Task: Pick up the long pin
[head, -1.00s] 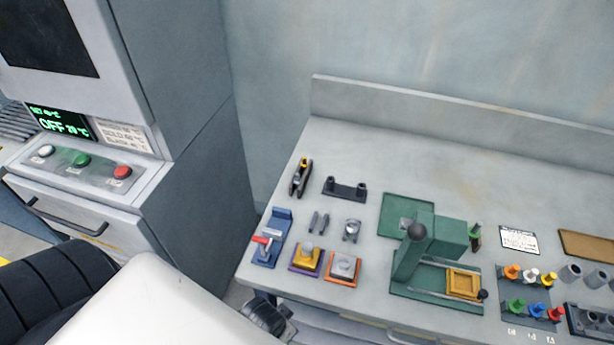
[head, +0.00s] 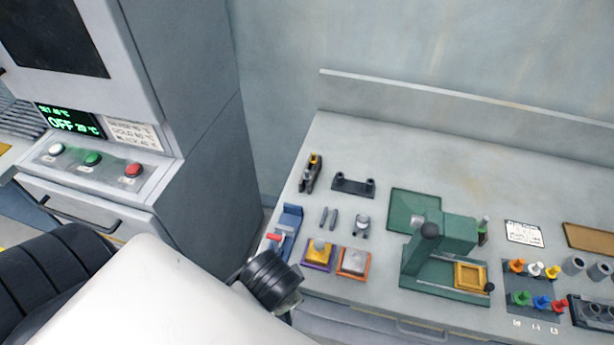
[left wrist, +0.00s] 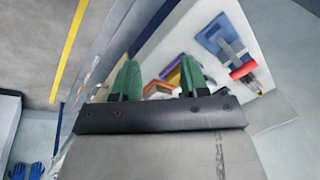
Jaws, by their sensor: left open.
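Two short dark grey pins lie side by side on the bench in the head view, a left pin (head: 323,215) and a right pin (head: 333,219). They look alike, and I cannot tell which is the long one. My left gripper shows in the left wrist view (left wrist: 158,80), with two green fingers apart and nothing between them. It is off the front left of the bench, with the blue fixture and the coloured blocks beyond its fingers. In the head view my left wrist is below the pins; its fingers are hidden. My right gripper is not in view.
A blue fixture with a red handle (head: 286,228), a yellow-topped block (head: 319,251) and an orange-edged block (head: 353,261) stand at the bench's front left. A black stand (head: 353,185) is behind the pins. A green press (head: 440,250) is to the right.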

